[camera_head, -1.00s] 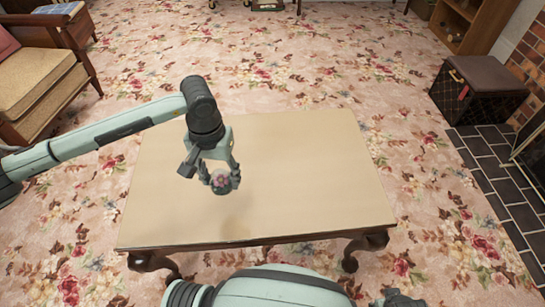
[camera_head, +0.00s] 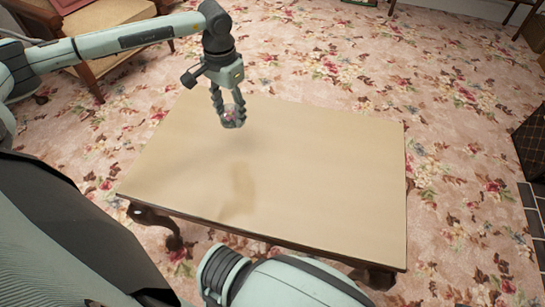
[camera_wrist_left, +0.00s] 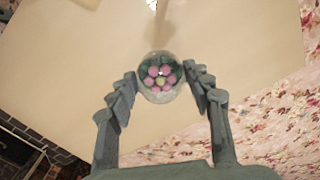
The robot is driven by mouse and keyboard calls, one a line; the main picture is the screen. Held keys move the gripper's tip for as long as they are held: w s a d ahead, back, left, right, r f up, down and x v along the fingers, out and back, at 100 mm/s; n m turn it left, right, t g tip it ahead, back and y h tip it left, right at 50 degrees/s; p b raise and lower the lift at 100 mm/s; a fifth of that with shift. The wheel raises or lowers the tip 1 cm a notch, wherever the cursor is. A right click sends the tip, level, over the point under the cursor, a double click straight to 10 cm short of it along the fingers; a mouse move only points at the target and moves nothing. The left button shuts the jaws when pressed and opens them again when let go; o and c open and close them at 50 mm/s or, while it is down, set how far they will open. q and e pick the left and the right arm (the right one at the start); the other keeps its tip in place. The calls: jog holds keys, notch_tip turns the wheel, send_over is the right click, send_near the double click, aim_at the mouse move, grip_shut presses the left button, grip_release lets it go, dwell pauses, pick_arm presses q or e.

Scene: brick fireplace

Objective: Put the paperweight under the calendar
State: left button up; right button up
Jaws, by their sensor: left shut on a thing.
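The paperweight (camera_head: 232,117) is a round clear glass ball with pink flowers inside. It also shows in the left wrist view (camera_wrist_left: 160,76), between the fingertips. My left gripper (camera_head: 230,112) is shut on it and holds it above the table (camera_head: 320,170), with a faint shadow below on the tabletop. The tabletop also fills much of the left wrist view (camera_wrist_left: 60,55). No calendar shows in either view. The fingers of my right gripper are not in view; only part of my other arm shows at the bottom of the head view.
The tabletop is bare, with dark carved legs. A wooden armchair (camera_head: 110,65) stands behind it at the upper left. Flowered carpet (camera_head: 455,130) surrounds the table. A dark box (camera_head: 530,145) and dark tiles (camera_head: 532,215) lie at the right edge.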

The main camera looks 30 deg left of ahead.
pick_arm(q)
jog(key=d+f, duration=0.2)
jog(key=d, duration=0.1)
jog(key=d+f+p, duration=0.1)
jog(key=d+f, duration=0.1)
jog(key=d, duration=0.2)
jog(key=d+f, duration=0.2)
jog(key=d, duration=0.1)
jog(key=shift+d, duration=0.2)
jog(key=shift+d+f, duration=0.35)
jog(key=shift+d, duration=0.05)
jog(key=shift+f+p, duration=0.4)
jog(key=shift+f, duration=1.55)
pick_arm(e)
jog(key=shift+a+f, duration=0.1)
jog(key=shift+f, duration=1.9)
pick_arm(q)
jog(key=shift+f, duration=0.1)
jog(key=o, duration=1.4)
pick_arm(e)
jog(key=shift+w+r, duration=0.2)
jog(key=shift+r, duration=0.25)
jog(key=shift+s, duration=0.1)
